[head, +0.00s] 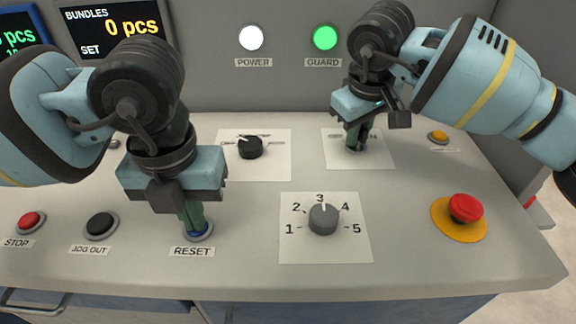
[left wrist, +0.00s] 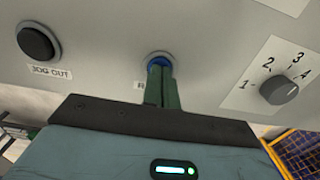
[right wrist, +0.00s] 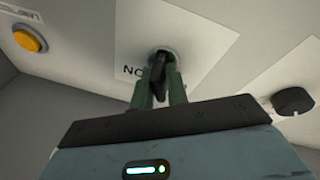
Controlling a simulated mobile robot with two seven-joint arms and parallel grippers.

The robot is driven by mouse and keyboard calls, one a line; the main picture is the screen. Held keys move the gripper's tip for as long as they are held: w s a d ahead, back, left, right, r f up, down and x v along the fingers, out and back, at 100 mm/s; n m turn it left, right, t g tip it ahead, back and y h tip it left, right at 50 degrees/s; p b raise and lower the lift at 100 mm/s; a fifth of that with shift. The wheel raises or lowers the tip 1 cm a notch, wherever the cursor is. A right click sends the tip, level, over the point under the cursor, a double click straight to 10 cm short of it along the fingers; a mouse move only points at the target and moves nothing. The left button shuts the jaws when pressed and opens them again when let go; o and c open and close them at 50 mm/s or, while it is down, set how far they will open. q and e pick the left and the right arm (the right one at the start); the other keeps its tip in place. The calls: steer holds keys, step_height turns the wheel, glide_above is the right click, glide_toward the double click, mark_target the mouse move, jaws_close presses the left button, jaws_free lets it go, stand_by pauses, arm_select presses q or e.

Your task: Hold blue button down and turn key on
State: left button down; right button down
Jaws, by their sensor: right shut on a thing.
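The blue button (head: 200,233), labelled RESET, sits at the front of the console; it also shows in the left wrist view (left wrist: 159,61). My left gripper (head: 194,222) points down at it, its two green fingers together and their tips on or right at the button. How far the button is pressed I cannot tell. The key (right wrist: 158,72) is a dark piece in a round lock on a white plate (head: 380,158) at the back right. My right gripper (right wrist: 158,88) has its green fingers on both sides of the key, shut on it. In the head view the gripper mostly hides the key.
A black selector (head: 250,148) and a grey 1–5 dial (head: 323,219) pointing near 3 stand between the arms. A red mushroom button (head: 466,208) is at the right, a yellow button (head: 437,136) behind it. The red STOP (head: 30,221) and black JOG OUT (head: 100,224) buttons are at left.

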arm_select(q)
steer(key=shift+s+a+f, duration=0.1)
steer(key=shift+f, duration=0.25)
arm_select(e)
steer(key=shift+d+f+m, duration=0.2)
steer(key=shift+f+m, duration=0.1)
steer(key=shift+m, duration=0.1)
steer(key=shift+s, duration=0.1)
steer(key=shift+m+g+h, duration=0.3)
steer(key=shift+m+h, duration=0.3)
steer(key=shift+m, duration=1.2)
steer(key=m, duration=0.3)
steer(key=shift+g, duration=0.3)
